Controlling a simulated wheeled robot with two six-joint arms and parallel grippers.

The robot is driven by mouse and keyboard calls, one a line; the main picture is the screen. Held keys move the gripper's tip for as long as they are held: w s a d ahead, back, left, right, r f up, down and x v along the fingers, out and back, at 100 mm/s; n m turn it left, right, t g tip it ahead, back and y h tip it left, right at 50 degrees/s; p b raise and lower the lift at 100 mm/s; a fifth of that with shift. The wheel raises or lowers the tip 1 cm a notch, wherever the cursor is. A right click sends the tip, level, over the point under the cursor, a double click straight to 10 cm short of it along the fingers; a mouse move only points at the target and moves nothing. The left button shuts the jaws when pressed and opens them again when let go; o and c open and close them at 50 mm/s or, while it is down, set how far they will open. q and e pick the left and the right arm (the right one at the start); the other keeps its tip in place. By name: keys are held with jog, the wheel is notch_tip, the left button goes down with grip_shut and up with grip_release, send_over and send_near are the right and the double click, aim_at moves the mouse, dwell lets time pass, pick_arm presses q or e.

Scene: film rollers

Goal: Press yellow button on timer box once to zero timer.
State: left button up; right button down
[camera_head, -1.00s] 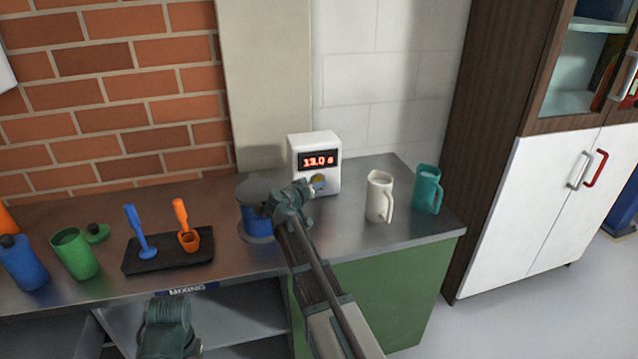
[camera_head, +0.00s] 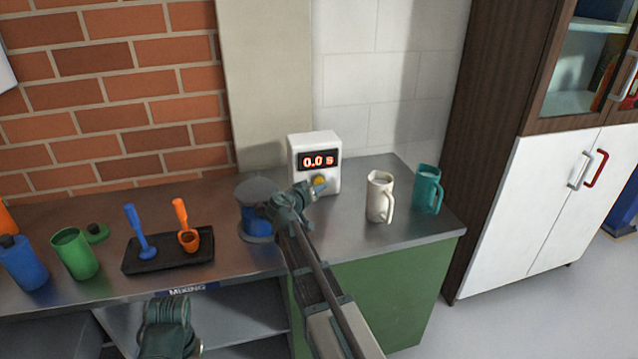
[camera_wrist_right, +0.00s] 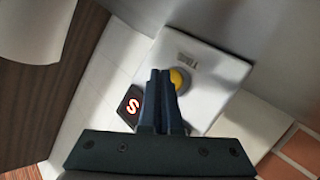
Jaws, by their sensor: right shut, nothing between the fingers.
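The white timer box (camera_head: 328,150) stands at the back of the metal counter, and its red display (camera_head: 318,161) reads 0.0 s. Its yellow button (camera_head: 319,180) is on the front, below the display. My right gripper (camera_head: 318,190) is shut and empty, with its tips right at the button; I cannot tell whether they touch it. In the right wrist view the shut fingers (camera_wrist_right: 161,85) point at the box, and the yellow button (camera_wrist_right: 178,79) shows partly behind their tips. My left arm shows at the bottom, but its fingers are not clearly seen.
A blue roller-like container (camera_head: 255,222) stands left of my right arm. A white jug (camera_head: 379,200) and a teal jug (camera_head: 427,190) stand to the right. A black tray (camera_head: 140,264) with a blue and an orange tool, and green and blue bottles, are at the left.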

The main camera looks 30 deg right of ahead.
jog(key=shift+s, duration=0.1)
jog(key=shift+s+a, duration=0.2)
jog(key=shift+s, duration=0.6)
jog(key=shift+s+a, duration=0.2)
jog(key=shift+s, duration=0.6)
jog(key=shift+s+a, duration=0.2)
jog(key=shift+s, duration=0.6)
